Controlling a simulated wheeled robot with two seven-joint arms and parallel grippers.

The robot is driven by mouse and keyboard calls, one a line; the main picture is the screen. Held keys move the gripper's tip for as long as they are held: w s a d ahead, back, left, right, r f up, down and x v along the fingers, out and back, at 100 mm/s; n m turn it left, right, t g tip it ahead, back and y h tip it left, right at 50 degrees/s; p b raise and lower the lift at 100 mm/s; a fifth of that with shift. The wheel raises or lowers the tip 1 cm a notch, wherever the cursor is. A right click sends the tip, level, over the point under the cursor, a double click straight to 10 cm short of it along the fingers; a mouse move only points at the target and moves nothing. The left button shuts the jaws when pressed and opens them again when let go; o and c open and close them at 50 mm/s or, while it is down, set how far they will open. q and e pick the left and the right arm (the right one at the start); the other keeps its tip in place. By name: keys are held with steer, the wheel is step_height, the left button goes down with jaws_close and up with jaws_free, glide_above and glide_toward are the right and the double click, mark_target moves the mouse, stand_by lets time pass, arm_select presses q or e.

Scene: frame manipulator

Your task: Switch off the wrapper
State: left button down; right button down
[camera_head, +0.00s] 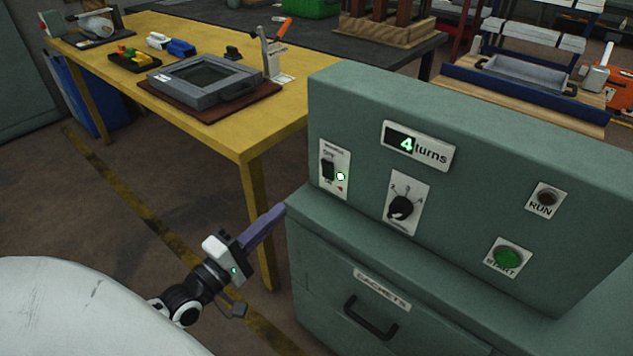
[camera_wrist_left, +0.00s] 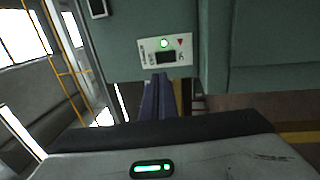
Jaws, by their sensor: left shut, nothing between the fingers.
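The wrapper (camera_head: 468,130) is a green-grey cabinet at the right of the head view. Its switch plate (camera_head: 333,168) is at the left of the front panel, with a black rocker (camera_head: 327,169) and a lit lamp (camera_head: 340,176). In the left wrist view the plate shows upside down, with the rocker (camera_wrist_left: 166,57) and green-glowing lamp (camera_wrist_left: 164,43). My left gripper (camera_head: 283,209) is shut and empty, left of and below the plate. In the wrist view its fingertips (camera_wrist_left: 163,76) point toward the plate; I cannot tell the gap. My right gripper is not in view.
The panel also has a display (camera_head: 417,146) reading 4 turns, a black knob (camera_head: 400,207), a dark RUN lamp (camera_head: 546,198) and a green START button (camera_head: 509,257). A drawer with a handle (camera_head: 371,318) is below. A yellow table (camera_head: 240,135) stands behind left.

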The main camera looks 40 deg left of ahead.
mark_target(326, 167)
arm_select(q)
steer(key=w, duration=0.4)
steer(key=w+r, duration=0.1)
steer(key=w, duration=0.4)
steer(key=w+d+r, duration=0.1)
steer(key=w, duration=0.3)
steer(key=shift+w+d, duration=0.1)
steer(key=shift+w, duration=0.3)
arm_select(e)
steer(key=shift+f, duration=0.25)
